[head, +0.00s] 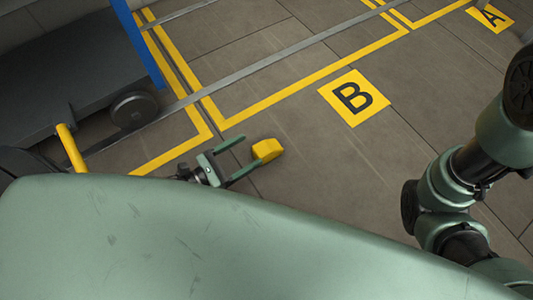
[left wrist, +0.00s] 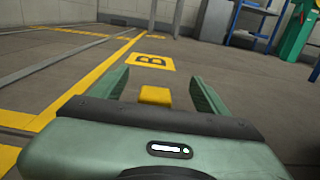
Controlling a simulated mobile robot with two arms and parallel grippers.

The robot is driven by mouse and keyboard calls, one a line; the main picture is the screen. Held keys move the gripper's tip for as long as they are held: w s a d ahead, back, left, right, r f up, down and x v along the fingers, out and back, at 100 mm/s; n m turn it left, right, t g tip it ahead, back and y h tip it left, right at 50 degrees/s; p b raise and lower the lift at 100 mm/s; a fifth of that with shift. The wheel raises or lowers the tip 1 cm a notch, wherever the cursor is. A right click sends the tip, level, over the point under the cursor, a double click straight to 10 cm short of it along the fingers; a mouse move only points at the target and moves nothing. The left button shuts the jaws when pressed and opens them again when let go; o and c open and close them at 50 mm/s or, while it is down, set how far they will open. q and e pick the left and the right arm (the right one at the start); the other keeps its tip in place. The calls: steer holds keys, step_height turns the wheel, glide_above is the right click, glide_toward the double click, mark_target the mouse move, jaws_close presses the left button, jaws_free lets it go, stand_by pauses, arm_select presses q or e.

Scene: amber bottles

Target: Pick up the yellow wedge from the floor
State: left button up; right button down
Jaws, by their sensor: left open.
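The yellow wedge (head: 267,150) lies on the grey floor in the head view, just beyond the fingertips of my left gripper (head: 237,158). In the left wrist view the wedge (left wrist: 155,95) shows ahead between the two green fingers of my left gripper (left wrist: 160,88), its near part hidden by the gripper body. The fingers are open and nothing is held between them. I cannot tell whether either finger touches the wedge. Part of my right arm (head: 455,185) shows at the right of the head view, but its gripper is not in view.
A yellow floor sign marked B (head: 353,97) lies beyond the wedge, with yellow floor lines around. A dark cart with a wheel (head: 134,109) and a blue post (head: 138,45) stands at the left. Blue shelving (left wrist: 262,20) is far back. Floor right of the wedge is clear.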

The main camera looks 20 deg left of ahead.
arm_select(q)
steer(key=b, duration=0.4)
glide_toward(273, 144)
steer(key=shift+f, duration=0.25)
steer(key=shift+w+d+r, duration=0.15)
steer(key=shift+w+d, duration=0.35)
steer(key=b+x, duration=0.2)
steer(key=x, duration=0.3)
steer(key=shift+b, duration=0.35)
steer(key=shift+w+d, duration=0.35)
steer(key=shift+w, duration=0.1)
steer(key=shift+r, duration=0.15)
jaws_close()
